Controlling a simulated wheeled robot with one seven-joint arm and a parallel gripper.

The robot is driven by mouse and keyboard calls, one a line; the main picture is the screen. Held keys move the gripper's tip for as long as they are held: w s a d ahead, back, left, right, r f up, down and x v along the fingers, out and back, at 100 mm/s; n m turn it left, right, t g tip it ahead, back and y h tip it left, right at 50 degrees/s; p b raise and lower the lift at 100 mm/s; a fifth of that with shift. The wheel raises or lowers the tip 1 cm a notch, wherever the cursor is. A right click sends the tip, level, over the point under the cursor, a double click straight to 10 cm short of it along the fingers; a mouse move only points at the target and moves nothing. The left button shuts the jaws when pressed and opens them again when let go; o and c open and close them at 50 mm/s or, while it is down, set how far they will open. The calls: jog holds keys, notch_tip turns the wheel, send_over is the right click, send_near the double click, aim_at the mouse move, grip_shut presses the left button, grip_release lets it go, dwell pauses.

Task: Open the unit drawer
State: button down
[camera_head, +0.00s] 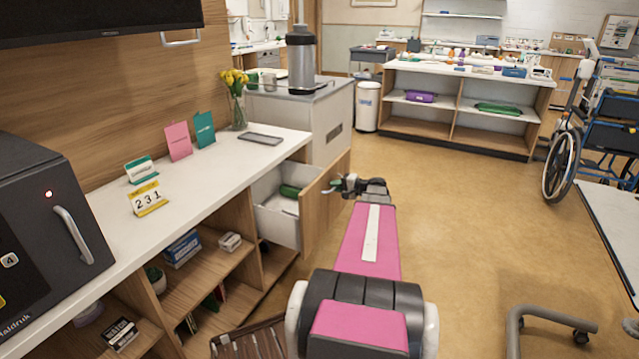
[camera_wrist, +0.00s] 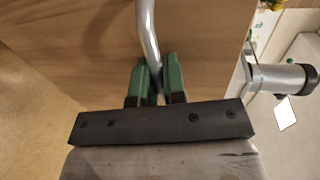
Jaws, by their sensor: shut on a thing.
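The unit drawer (camera_head: 277,222) stands pulled out from the white-topped unit, with its wooden front (camera_head: 325,200) well clear of the unit's face. Its white inside shows, with a green item (camera_head: 290,190) and something pale lying in it. My gripper (camera_head: 342,185) is at the outer side of the drawer front. In the wrist view my gripper's green fingers (camera_wrist: 158,78) are shut on the curved metal drawer handle (camera_wrist: 148,30), against the wooden front. In the head view the handle is mostly hidden by my gripper.
On the unit top (camera_head: 225,165) stand a vase of yellow flowers (camera_head: 238,105), cards, a calendar block (camera_head: 148,198) and a dark tablet (camera_head: 261,139). A grey-topped cabinet (camera_head: 325,110) stands behind the drawer. A wheelchair (camera_head: 590,140) is at right. The floor between is clear.

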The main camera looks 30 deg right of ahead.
jog(key=f+v, duration=0.1)
jog(key=v, duration=0.6)
jog(key=shift+s+d+f, duration=0.25)
jog(key=shift+s+f, duration=0.05)
jog(key=shift+s, duration=0.1)
jog(key=c, duration=1.2)
grip_release()
jog(key=v, duration=1.1)
